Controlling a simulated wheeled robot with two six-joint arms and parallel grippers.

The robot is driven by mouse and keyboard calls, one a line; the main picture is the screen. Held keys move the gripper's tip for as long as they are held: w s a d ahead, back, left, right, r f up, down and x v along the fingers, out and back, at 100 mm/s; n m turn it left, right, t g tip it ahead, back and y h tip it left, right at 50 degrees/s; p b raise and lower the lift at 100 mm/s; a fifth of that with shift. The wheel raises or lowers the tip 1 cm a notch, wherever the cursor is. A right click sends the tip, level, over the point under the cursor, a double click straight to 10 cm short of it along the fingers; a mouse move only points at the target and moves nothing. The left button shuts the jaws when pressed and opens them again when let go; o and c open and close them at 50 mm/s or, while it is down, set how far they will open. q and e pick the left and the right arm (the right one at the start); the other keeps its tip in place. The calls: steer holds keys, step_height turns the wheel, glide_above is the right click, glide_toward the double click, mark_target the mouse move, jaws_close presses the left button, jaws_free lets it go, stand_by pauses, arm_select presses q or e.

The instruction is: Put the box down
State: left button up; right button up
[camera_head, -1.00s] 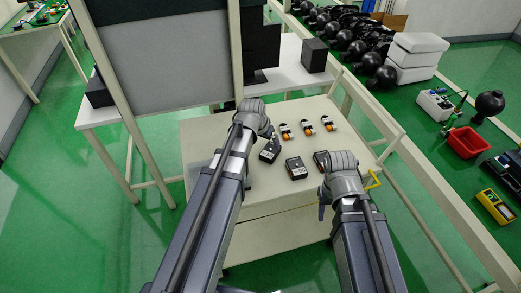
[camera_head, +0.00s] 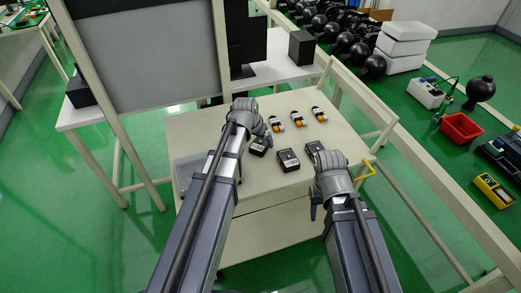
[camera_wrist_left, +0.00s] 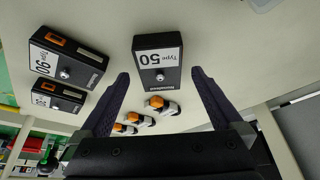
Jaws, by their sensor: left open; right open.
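Three black boxes lie on the cream table. The left box (camera_head: 258,149) is beside my left gripper (camera_head: 265,138). In the left wrist view this box, labelled Type 50 (camera_wrist_left: 157,58), lies flat between and beyond my open fingers (camera_wrist_left: 161,76), with a gap on each side. The middle box (camera_head: 288,160) and right box (camera_head: 314,148) stand apart from it; they also show at the left of the wrist view, one labelled Type 90 (camera_wrist_left: 66,58). My right gripper (camera_head: 316,205) is open and empty at the table's front right, its fingers partly hidden by the wrist.
Several small white and orange parts (camera_head: 297,119) stand behind the boxes. The cream table (camera_head: 190,125) has free room at its left. A grey panel (camera_head: 150,60) stands behind left, and a pale rail (camera_head: 365,95) runs along the right.

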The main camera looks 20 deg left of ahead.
mark_target(260, 144)
arm_select(q)
steer(key=shift+b+x, duration=0.55)
steer(key=shift+x, duration=0.5)
arm_select(e)
steer(key=shift+f, duration=0.9)
arm_select(q)
jaws_close()
steer(key=shift+r, duration=0.1)
step_height(260, 144, up, 10)
steer(key=p, duration=1)
arm_select(e)
step_height(260, 144, up, 10)
